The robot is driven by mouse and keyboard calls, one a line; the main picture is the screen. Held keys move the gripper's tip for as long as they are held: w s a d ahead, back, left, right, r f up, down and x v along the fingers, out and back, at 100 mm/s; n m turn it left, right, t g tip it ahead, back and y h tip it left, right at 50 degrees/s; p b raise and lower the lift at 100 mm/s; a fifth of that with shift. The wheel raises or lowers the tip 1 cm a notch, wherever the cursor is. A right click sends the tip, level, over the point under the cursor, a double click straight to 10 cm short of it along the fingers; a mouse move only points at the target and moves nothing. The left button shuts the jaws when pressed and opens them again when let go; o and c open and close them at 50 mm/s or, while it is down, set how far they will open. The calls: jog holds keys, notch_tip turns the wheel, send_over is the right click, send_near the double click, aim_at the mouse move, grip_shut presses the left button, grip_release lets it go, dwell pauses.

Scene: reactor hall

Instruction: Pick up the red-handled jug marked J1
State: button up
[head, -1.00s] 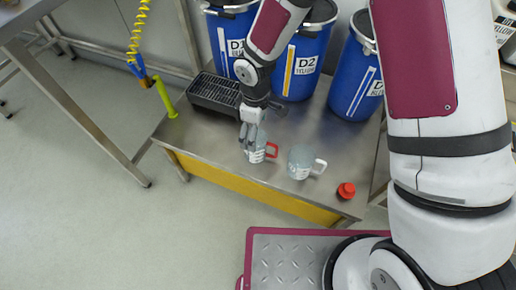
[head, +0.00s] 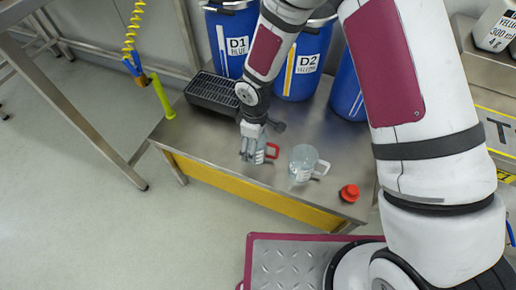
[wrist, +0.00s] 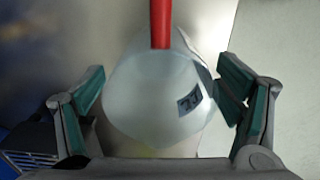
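The red-handled jug (head: 261,157) stands on the steel bench, partly hidden by my gripper (head: 252,148). In the wrist view the translucent jug (wrist: 155,95) fills the space between my fingers, with its red handle at the top and a dark label on its right side. The label is too tilted to read surely. My gripper (wrist: 160,98) is open, one finger on each side of the jug. The right finger pad is very close to the wall; I cannot tell if it touches. A thin gap shows at the left pad.
A second jug with a pale handle (head: 303,162) stands just right of the red-handled one. A red cap-like object (head: 349,193) lies near the bench's right end. A black grated tray (head: 212,92) and blue drums (head: 300,70) stand behind. The bench front (head: 240,187) is clear.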

jog(key=c, duration=0.9)
jog(key=shift+c, duration=0.2)
